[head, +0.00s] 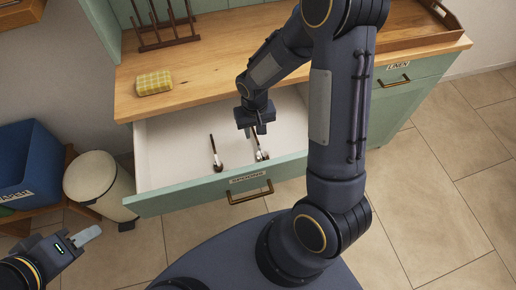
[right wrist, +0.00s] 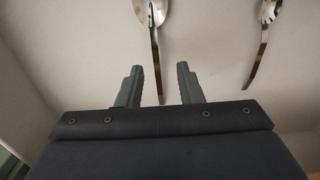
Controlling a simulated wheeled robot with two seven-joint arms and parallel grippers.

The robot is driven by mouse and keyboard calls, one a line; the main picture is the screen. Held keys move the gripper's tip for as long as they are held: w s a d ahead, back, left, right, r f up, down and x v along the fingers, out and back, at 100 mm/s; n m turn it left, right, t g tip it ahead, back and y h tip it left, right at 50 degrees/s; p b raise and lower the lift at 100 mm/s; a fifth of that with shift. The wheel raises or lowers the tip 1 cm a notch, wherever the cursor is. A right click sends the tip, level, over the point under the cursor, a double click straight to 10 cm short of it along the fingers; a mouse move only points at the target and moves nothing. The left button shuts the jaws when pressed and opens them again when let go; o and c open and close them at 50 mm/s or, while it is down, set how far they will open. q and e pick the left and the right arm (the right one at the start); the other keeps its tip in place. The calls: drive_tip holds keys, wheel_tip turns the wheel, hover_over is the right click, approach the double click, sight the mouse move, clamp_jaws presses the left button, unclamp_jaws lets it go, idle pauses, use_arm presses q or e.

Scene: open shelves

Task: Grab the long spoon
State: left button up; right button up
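The open drawer (head: 165,150) holds metal spoons with dark handles. A longer spoon (right wrist: 155,50) lies in the middle of the right wrist view, its handle end between my fingertips in the picture; a second bowl seems to overlap its top. It also shows in the head view (head: 262,155), partly hidden by my gripper. A shorter spoon (right wrist: 262,45) lies to the right there, and on the left in the head view (head: 215,152). My right gripper (head: 250,131) is open over the drawer; nothing is visibly gripped. My left gripper (head: 88,235) is low at the left, its fingers unclear.
The wooden counter (head: 215,70) above the drawer carries a yellow checked sponge (head: 154,83) and a wooden rack (head: 165,40). A white bin (head: 92,178) and a blue crate (head: 30,165) stand at the left. The floor at the right is clear.

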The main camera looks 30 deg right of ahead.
sight(257, 139)
drive_tip(key=f, duration=0.4)
drive_tip(key=shift+w+d+f, duration=0.1)
drive_tip(key=shift+d+f, duration=0.1)
drive_tip(key=shift+d, duration=0.05)
drive_tip(key=shift+c, duration=0.3)
clamp_jaws()
